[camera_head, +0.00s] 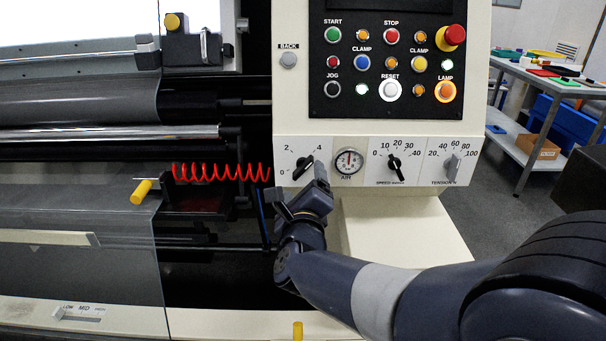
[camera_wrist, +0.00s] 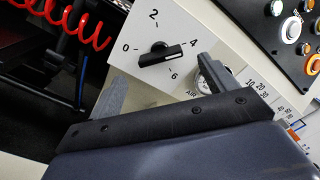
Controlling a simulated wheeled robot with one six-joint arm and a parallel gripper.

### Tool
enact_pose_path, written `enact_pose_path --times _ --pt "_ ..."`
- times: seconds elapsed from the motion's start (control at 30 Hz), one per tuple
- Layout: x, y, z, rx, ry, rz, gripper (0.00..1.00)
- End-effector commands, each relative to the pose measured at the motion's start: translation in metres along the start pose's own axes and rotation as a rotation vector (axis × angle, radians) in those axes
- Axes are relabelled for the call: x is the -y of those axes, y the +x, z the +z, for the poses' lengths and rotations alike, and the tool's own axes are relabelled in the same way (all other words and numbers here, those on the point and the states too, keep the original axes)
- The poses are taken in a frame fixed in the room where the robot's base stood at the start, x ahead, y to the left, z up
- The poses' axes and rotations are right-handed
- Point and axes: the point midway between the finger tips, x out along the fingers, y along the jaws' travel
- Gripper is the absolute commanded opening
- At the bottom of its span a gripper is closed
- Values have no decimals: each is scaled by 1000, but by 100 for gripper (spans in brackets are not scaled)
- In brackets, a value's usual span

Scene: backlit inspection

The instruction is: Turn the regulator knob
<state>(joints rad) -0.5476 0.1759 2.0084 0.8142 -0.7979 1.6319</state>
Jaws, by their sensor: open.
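The regulator knob (camera_head: 303,168) is a black bar knob on the white lower panel, with a scale of 0, 2, 4 and 6. In the wrist view, the knob (camera_wrist: 158,55) has a white mark at the end that points between 4 and 6. My gripper (camera_wrist: 165,88) is open, with one finger to the left of the knob and the other to its right, near the air gauge. The knob stands free, beyond the fingertips. In the head view, my gripper (camera_head: 318,178) is just below and right of the knob and hides part of its scale.
The air gauge (camera_head: 349,162) sits close to the right of the knob. The speed knob (camera_head: 394,165) and tension knob (camera_head: 450,163) follow further right. A red coiled hose (camera_head: 220,173) hangs to the left. The black button panel (camera_head: 390,75) is above.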

Motion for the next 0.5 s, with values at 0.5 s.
enact_pose_path --times 0.5 --pt "0 44 0 0 1 0 80"
